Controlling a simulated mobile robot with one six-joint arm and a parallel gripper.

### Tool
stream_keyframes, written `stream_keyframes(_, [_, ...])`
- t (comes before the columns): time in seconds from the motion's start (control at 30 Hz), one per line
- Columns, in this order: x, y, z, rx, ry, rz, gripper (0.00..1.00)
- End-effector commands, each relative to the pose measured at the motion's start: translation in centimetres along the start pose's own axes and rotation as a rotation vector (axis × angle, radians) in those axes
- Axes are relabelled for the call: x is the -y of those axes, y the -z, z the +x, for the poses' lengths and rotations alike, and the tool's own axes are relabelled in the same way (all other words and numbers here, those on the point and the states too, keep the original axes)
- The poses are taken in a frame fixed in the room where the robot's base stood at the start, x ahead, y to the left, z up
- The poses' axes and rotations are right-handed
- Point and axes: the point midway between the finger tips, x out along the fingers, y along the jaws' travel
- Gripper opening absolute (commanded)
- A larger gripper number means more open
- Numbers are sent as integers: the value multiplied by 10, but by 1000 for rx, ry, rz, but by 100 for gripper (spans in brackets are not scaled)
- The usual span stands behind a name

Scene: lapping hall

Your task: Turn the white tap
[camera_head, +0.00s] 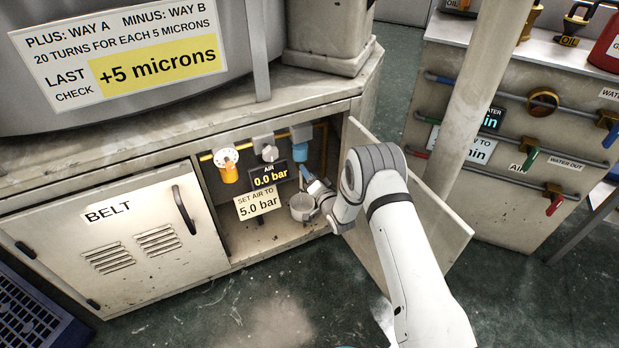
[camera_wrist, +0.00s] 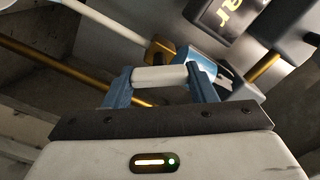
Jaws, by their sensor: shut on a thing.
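The white tap (camera_wrist: 160,77) shows in the wrist view as a short white bar lying crosswise between my blue fingers. A blue body (camera_wrist: 196,70) and a brass fitting (camera_wrist: 160,52) are right behind it. My gripper (camera_wrist: 163,80) is shut on the white bar, with one finger at each end. In the head view my gripper (camera_head: 307,174) reaches into the open cabinet, below a blue fitting (camera_head: 301,133) on the pipe. The white bar cannot be made out there, behind the gripper and small in the picture.
A display (camera_head: 269,176) reads AIR 0.0 bar, above a sign (camera_head: 259,203) saying set air to 5.0 bar. The open cabinet door (camera_head: 440,222) stands at right behind my arm.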

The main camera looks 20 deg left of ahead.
Motion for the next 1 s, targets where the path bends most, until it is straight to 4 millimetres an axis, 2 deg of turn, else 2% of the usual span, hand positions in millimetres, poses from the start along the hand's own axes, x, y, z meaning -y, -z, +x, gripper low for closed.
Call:
stream_keyframes(0.5, [-3, 0, 1, -3, 0, 449, 28])
stream_keyframes(0.7, [-3, 1, 1, -4, 0, 561, 28])
stream_keyframes(1.0, [-2, 1, 1, -4, 1, 639, 28])
